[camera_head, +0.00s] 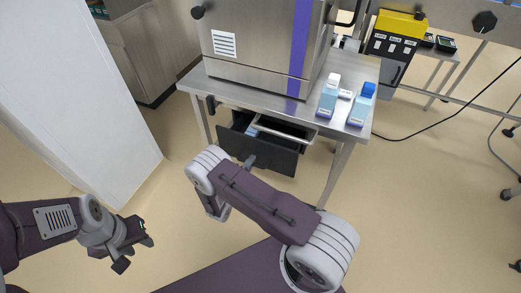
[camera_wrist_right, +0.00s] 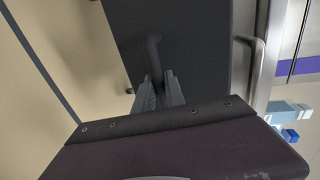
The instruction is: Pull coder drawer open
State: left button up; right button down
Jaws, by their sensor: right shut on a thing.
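The dark drawer (camera_head: 272,158) under the steel table is pulled part way out; its inside shows from above, with something light blue in it. In the right wrist view its dark front panel (camera_wrist_right: 195,45) fills the upper middle. My right gripper (camera_wrist_right: 160,80) is shut on the drawer's dark handle (camera_wrist_right: 153,50). In the head view my right arm partly hides this gripper (camera_head: 249,162) at the drawer front. My left gripper (camera_head: 137,254) is open and empty, low on the left above the floor, well apart from the drawer.
A steel machine (camera_head: 260,45) with a purple stripe stands on the steel table (camera_head: 235,93). A white cabinet (camera_head: 75,80) rises at the left. The floor before the drawer is clear apart from my arm.

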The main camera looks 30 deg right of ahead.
pick_arm(q)
jog(key=shift+r, duration=0.15)
pick_arm(e)
jog(key=f+v, duration=0.2)
jog(key=v, duration=0.7)
jog(key=f+v, duration=0.1)
jog(key=v, duration=0.8)
jog(key=shift+s+a+f, duration=0.35)
jog(key=shift+a+f, duration=0.05)
jog(key=c, duration=1.4)
grip_release()
